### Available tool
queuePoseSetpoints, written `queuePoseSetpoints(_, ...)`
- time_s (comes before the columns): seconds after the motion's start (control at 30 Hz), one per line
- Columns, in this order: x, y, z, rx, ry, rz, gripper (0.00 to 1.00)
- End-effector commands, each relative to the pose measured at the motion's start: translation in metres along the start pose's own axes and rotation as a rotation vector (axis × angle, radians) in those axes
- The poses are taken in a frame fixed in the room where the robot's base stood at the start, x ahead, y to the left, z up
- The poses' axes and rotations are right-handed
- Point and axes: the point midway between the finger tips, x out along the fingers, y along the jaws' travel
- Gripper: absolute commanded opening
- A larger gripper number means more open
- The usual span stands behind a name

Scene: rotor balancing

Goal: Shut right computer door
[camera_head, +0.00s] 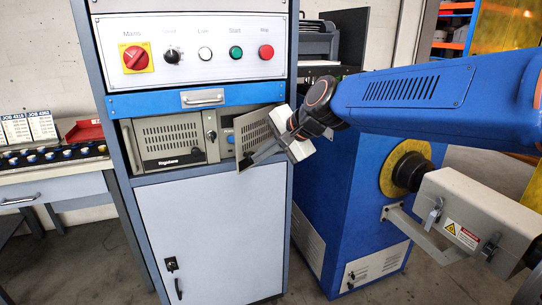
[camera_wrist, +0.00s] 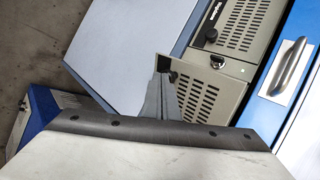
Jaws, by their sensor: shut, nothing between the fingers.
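The computer (camera_head: 182,163) sits in a cabinet bay. Its right door (camera_head: 254,130), a beige slotted panel, stands partly open, swung outward. It also shows in the wrist view (camera_wrist: 208,97). My gripper (camera_head: 250,160) is shut and empty, at the right door's lower part in the head view. In the wrist view my gripper (camera_wrist: 163,67) lies against or very near the door's left edge; I cannot tell whether it touches. The left door (camera_head: 170,138) looks closed, with a small lock (camera_head: 211,134) beside it. My wrist hides part of the opening's right side.
A blue drawer with a handle (camera_head: 203,97) is above the computer, under a control panel (camera_head: 190,50). A grey lower cabinet door (camera_head: 218,228) is below. A blue machine (camera_head: 345,190) stands close on the right. Open floor (camera_head: 85,260) lies at left.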

Motion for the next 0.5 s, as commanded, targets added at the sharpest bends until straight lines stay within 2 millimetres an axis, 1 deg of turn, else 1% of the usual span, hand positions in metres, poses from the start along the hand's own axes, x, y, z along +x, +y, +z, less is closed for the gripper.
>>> queuePoseSetpoints(0.17,0.009,-0.008,0.006,0.042,0.048,0.000,0.00)
queuePoseSetpoints(0.37,0.018,-0.016,0.009,0.043,0.046,0.001,0.00)
queuePoseSetpoints(0.5,0.029,-0.025,0.013,0.042,0.045,0.002,0.00)
